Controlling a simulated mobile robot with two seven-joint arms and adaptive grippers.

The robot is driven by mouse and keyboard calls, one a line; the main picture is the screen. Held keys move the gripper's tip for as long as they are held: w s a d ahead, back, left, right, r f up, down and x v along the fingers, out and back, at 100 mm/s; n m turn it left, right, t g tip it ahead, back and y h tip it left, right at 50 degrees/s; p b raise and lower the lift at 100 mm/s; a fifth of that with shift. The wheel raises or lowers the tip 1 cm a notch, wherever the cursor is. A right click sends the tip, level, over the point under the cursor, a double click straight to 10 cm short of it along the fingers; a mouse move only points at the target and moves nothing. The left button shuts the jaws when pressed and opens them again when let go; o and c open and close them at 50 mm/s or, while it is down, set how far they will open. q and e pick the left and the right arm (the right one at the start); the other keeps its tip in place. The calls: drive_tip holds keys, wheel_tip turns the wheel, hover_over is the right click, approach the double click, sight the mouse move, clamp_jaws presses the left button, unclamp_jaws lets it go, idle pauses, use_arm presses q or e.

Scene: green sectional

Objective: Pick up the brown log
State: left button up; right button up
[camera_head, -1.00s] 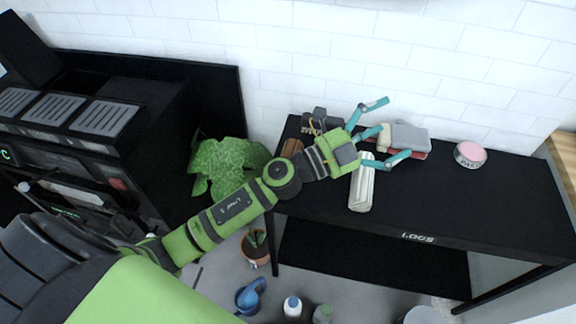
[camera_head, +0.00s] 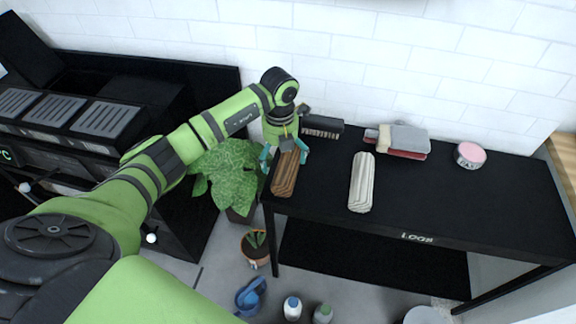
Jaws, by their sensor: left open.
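The brown log (camera_head: 285,179) lies at the left end of the black table (camera_head: 440,200), running roughly front to back. My left gripper (camera_head: 285,157) points down over the far end of the log. Its teal fingers are apart, one on each side of the log. I cannot tell whether they touch it. A pale, cream-coloured log (camera_head: 361,184) lies to the right on the same table. My right gripper does not show.
A dark brush (camera_head: 322,127) lies behind the brown log. Folded cloths (camera_head: 402,140) and a round pink-topped tin (camera_head: 469,155) stand farther right. A leafy plant (camera_head: 228,172) is close to the table's left edge. The table's right half is largely clear.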

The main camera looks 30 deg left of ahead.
sight(284, 160)
use_arm(q)
drive_tip(key=f, duration=0.4)
drive_tip(key=shift+w+d+f, duration=0.25)
drive_tip(key=shift+f, duration=0.15)
drive_tip(key=c, duration=1.4)
drive_tip(key=shift+r, duration=0.1)
